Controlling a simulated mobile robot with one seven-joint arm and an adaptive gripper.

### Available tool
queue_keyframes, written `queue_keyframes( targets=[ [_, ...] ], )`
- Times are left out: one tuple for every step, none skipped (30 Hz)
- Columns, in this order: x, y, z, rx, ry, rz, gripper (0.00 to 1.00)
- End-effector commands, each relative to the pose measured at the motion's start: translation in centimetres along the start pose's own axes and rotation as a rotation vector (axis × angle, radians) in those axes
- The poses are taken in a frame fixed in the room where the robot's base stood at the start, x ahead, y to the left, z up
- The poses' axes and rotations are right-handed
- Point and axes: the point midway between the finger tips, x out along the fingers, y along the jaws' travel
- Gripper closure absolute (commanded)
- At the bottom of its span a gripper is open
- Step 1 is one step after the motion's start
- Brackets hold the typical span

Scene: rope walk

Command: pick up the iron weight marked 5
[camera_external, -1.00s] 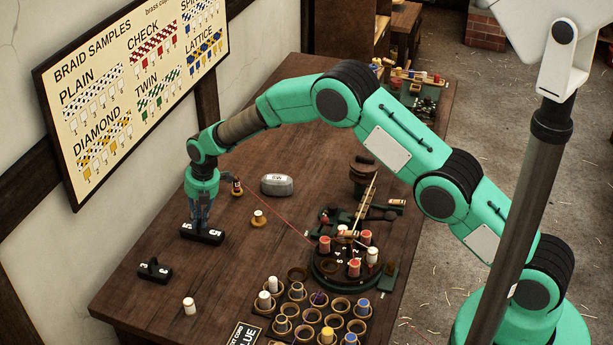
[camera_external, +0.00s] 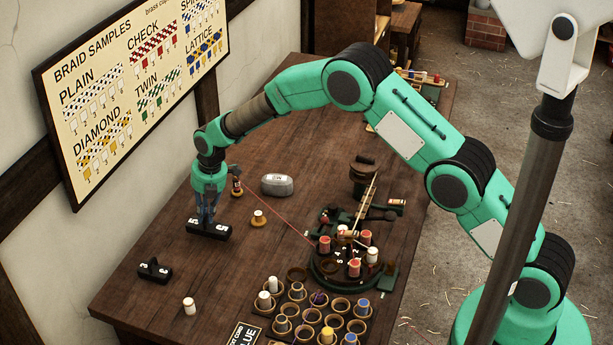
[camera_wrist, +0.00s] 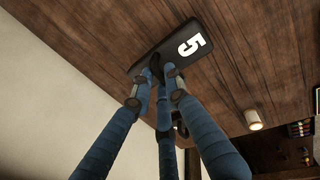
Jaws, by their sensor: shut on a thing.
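The iron weight marked 5 (camera_external: 218,234) is a black bar with white figures on its top, at the left side of the table. It also shows in the wrist view (camera_wrist: 202,42), with a white 5 on it. My gripper (camera_external: 207,221) points down onto the middle of this weight and is shut on its handle. In the wrist view my gripper's blue fingers (camera_wrist: 165,78) close around the handle, which they mostly hide. I cannot tell for sure whether the weight is clear of the table.
A smaller black weight marked 3 (camera_external: 154,272) stands nearer the front left. A white spool (camera_external: 189,306), a spool on a wooden base (camera_external: 259,218) and a grey block (camera_external: 277,185) are nearby. A red thread runs to a braiding stand (camera_external: 340,270) at right.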

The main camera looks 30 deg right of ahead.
Motion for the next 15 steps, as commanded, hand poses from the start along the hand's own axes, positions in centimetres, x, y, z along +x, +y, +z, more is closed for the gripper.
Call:
queue_keyframes(
  targets=[
    [-0.6, -0.3, -0.1, 0.000, -0.001, 0.005, 1.00],
    [-0.7, -0.8, -0.3, 0.000, -0.001, 0.004, 1.00],
    [-0.9, -1.2, -0.4, 0.000, -0.001, 0.004, 1.00],
    [-1.0, -1.6, -0.5, 0.000, -0.001, 0.005, 1.00],
    [-1.1, -2.0, -0.7, 0.000, -0.001, 0.004, 1.00],
    [-1.2, -2.5, -0.8, 0.000, -0.001, 0.004, 1.00],
    [-1.4, -2.9, -0.9, 0.000, -0.001, 0.005, 1.00],
    [-1.4, -3.3, -1.1, 0.000, -0.001, 0.004, 1.00],
    [-1.6, -3.8, -1.2, 0.000, -0.001, 0.004, 1.00],
    [-1.8, -4.1, -1.4, 0.000, -0.001, 0.005, 1.00],
    [-1.8, -4.6, -1.5, 0.000, -0.001, 0.004, 1.00],
    [-2.0, -5.1, -1.6, 0.000, -0.001, 0.004, 1.00],
    [-2.1, -5.4, -1.8, 0.000, -0.001, 0.005, 1.00],
    [-2.2, -5.8, -1.9, 0.000, -0.001, 0.004, 1.00],
    [-2.3, -6.4, -2.0, 0.000, -0.001, 0.004, 1.00]
  ],
)
